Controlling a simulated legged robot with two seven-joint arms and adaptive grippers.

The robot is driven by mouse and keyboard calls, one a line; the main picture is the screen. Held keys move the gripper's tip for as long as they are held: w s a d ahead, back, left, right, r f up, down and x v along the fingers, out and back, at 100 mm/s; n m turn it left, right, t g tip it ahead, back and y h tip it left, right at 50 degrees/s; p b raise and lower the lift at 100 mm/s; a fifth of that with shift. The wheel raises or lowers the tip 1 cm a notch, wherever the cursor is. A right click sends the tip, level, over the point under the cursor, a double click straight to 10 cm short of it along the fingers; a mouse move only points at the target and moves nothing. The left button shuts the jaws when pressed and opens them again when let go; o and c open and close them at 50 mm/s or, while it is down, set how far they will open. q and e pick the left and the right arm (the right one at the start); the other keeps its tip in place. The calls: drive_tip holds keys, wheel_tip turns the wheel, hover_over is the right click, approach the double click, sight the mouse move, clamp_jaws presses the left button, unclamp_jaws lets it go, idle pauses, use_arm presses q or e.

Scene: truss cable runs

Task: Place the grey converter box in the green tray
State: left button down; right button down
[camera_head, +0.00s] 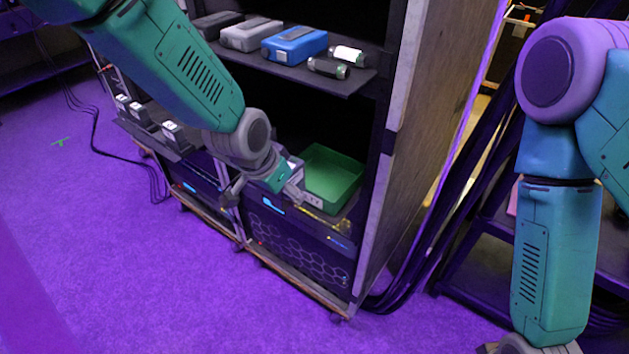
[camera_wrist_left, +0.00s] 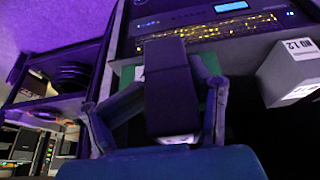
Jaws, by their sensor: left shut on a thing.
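My left gripper (camera_head: 268,187) is in front of the lower shelf, at the left front of the green tray (camera_head: 332,172). In the left wrist view the gripper (camera_wrist_left: 160,115) is shut on a box, apparently the grey converter box (camera_wrist_left: 168,75), which looks dark in shadow.
A pale box marked "NO 1.2" (camera_wrist_left: 290,72) stands beside the gripper. Small labelled boxes (camera_head: 178,135) line the left shelf. A wooden side panel (camera_head: 425,130) bounds the right.

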use_arm(q)
drive_tip(key=w+d, duration=0.6)
drive_tip(key=w, duration=0.1)
drive_tip(key=shift+d, duration=0.25)
wheel_tip(320, 180, down, 3)
drive_tip(key=shift+a+r+b, duration=0.1)
drive_tip(key=shift+a+b, duration=0.05)
drive_tip(key=shift+b, duration=0.2)
drive_tip(key=shift+w+a+f, duration=0.1)
drive_tip(key=shift+f, duration=0.3)
drive_tip(key=shift+f, duration=0.5)
drive_tip(key=shift+c, duration=1.9)
unclamp_jaws()
